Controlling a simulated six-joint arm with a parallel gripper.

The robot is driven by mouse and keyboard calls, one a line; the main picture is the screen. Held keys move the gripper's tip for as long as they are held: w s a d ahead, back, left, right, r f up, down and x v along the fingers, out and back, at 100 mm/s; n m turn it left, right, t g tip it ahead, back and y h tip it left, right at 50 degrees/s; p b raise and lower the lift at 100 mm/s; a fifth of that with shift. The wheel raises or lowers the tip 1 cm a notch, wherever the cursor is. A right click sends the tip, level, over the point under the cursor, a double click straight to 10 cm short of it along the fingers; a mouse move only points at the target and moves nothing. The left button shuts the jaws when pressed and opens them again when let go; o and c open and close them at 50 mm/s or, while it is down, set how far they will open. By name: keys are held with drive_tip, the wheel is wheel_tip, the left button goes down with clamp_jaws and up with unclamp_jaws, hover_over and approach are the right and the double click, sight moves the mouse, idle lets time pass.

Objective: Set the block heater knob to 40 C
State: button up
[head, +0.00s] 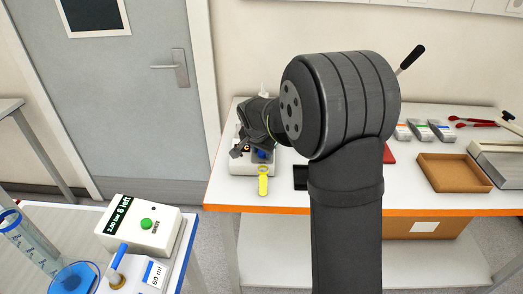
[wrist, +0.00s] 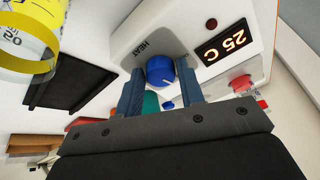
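The block heater (wrist: 205,30) is a white unit with a dark display (wrist: 224,42) reading "25 C" in orange and a label "HEAT". In the wrist view my gripper (wrist: 161,85) is open, with one blue finger on each side of the knob. Whether the fingers touch it I cannot tell. In the head view the heater (head: 240,163) stands at the left end of the orange-edged bench, mostly hidden behind my arm. The knob (head: 262,156) shows there just below my gripper (head: 250,150).
A cork-coloured tray (head: 455,172) and several small packs stand farther right. A dispenser (head: 143,225) is on the left table.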

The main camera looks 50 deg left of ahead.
drive_tip(key=shift+o, duration=1.3)
drive_tip(key=v, duration=1.7)
drive_tip(key=shift+d+r, duration=0.2)
drive_tip(key=x, duration=1.7)
drive_tip(key=shift+a+f, duration=0.2)
